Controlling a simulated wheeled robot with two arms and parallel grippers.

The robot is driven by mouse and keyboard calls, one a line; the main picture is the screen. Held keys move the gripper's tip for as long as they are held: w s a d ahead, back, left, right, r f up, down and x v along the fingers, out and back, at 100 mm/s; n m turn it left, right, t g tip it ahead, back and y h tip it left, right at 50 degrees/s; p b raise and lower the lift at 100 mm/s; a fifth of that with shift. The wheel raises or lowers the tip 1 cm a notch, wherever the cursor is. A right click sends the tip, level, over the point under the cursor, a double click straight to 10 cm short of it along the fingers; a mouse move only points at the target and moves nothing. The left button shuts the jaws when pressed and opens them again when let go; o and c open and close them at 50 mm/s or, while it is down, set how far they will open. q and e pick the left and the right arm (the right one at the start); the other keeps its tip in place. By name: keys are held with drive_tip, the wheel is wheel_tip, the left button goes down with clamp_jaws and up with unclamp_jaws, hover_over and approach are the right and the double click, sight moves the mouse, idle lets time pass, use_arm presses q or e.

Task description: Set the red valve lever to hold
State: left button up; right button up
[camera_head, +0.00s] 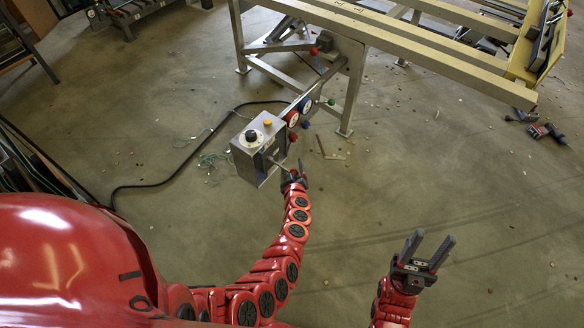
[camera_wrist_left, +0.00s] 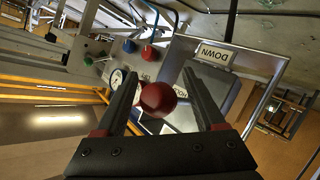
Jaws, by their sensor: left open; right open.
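The metal control box (camera_head: 250,160) hangs on an arm from the tilting frame. Its lever ends in a round red knob (camera_wrist_left: 158,98), which sits between the two fingers of my left gripper (camera_wrist_left: 160,78). The fingers are apart, with the knob in the gap; contact cannot be told. In the head view my left gripper (camera_head: 297,174) is at the box's right side and mostly hides the knob. A DOWN label (camera_wrist_left: 215,54) shows upside down, and a partly covered label starting with HO (camera_wrist_left: 181,92) is just behind the knob. My right gripper (camera_head: 429,250) is open and empty, away from the box.
Gauges (camera_head: 292,117) and small coloured knobs sit beside the box. The steel and yellow frame (camera_head: 420,45) stands behind. A black cable (camera_head: 160,183) runs across the floor at left. Power tools (camera_head: 536,130) lie at far right.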

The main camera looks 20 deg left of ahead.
use_arm(q)
drive_tip(key=shift+s+d+r, duration=0.15)
drive_tip(key=shift+s, duration=0.25)
drive_tip(key=p+v, duration=0.2)
drive_tip(key=v, duration=1.4)
drive_tip(key=shift+s, duration=0.15)
